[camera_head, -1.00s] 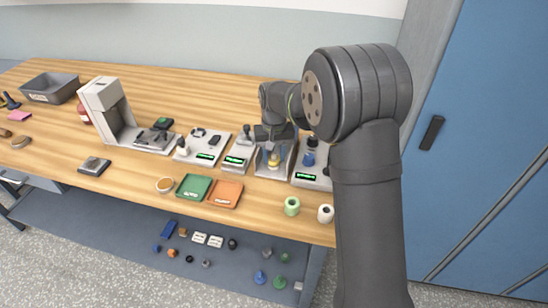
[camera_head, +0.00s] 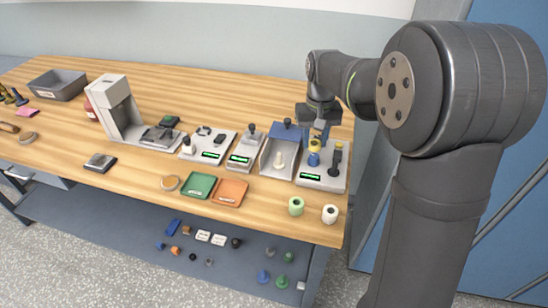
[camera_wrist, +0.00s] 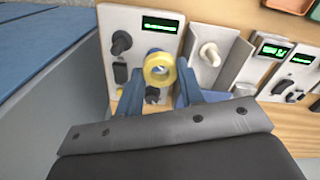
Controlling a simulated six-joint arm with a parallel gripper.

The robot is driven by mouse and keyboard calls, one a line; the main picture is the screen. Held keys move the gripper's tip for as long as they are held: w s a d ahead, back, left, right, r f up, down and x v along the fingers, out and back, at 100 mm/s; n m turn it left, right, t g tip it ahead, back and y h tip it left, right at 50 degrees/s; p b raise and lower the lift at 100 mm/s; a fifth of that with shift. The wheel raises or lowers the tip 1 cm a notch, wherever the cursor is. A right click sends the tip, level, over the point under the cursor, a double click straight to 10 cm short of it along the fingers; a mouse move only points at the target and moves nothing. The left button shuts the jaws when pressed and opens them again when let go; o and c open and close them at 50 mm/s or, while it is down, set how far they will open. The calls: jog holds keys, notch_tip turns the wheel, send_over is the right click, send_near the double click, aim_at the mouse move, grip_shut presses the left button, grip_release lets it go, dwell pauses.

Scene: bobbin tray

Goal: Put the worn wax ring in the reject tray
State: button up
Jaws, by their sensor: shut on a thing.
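A yellow ring (camera_head: 315,146), which looks like the wax ring, is held between my gripper's fingers (camera_head: 319,138). In the wrist view the yellow ring (camera_wrist: 160,57) sits between the two blue fingers (camera_wrist: 160,88), its hole facing the camera; I cannot make out wear. My gripper is shut on it, over the right-hand station (camera_head: 322,180) with a green display. A blue part (camera_head: 313,159) shows just below the ring; I cannot tell whether they touch. An orange tray (camera_head: 230,192) and a green tray (camera_head: 198,186) lie empty at the front; their labels are too small to read.
A grey holder with a bare pale post (camera_head: 280,159) stands left of my gripper. Several stations with displays (camera_head: 212,155) line the bench beyond it. Green (camera_head: 296,206) and white (camera_head: 330,214) spools stand at the front right edge.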

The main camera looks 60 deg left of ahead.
jog(key=s+f, duration=0.1)
jog(key=s, duration=1.3)
send_over(230, 193)
jog(key=f, duration=0.6)
jog(key=shift+w+d+f, duration=0.25)
jog(key=shift+w+d, duration=0.1)
jog(key=shift+s+a+f, duration=0.25)
jog(key=shift+s+f, duration=0.1)
jog(key=shift+s, duration=0.05)
jog(key=shift+f, duration=1.95)
jog(key=shift+f, duration=0.1)
jog(key=o, duration=0.7)
jog(key=shift+c, duration=0.2)
notch_tip(230, 193, up, 12)
